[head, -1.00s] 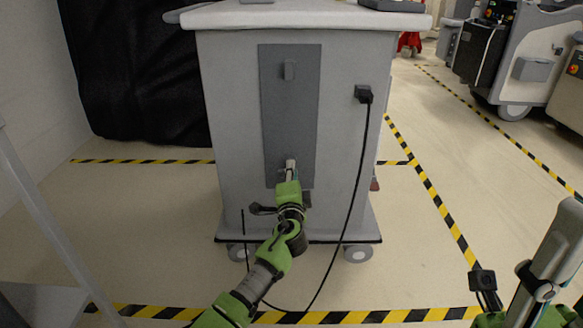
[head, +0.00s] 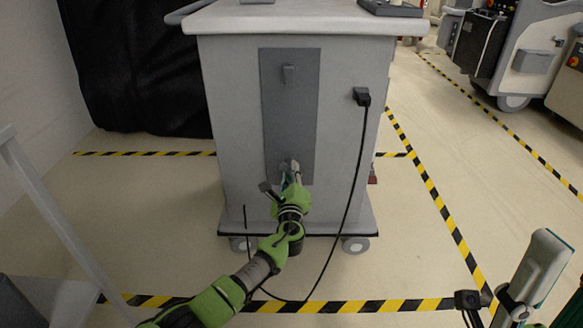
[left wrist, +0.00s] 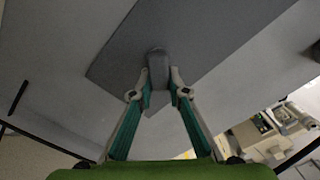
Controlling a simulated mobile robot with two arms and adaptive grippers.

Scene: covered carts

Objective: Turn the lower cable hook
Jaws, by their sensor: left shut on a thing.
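The lower cable hook (left wrist: 158,68) is a small grey peg near the lower end of a dark grey panel (head: 291,115) on the end of a grey cart. My left gripper (head: 290,172) reaches it from below. In the left wrist view my left gripper (left wrist: 160,88) has a fingertip on each side of the hook, shut on it. The panel edges run diagonally in that view, and the hook looks tilted against them. In the head view the fingers partly hide the hook. My right gripper (head: 535,275) is at the lower right, away from the cart; its jaw opening is unclear.
An upper hook (head: 289,74) sits on the same panel. A black plug (head: 362,96) on the cart's right side has a cable (head: 345,215) hanging to the floor and looping below my left arm. A black curtain stands behind left; other carts stand far right. Floor is open to the right.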

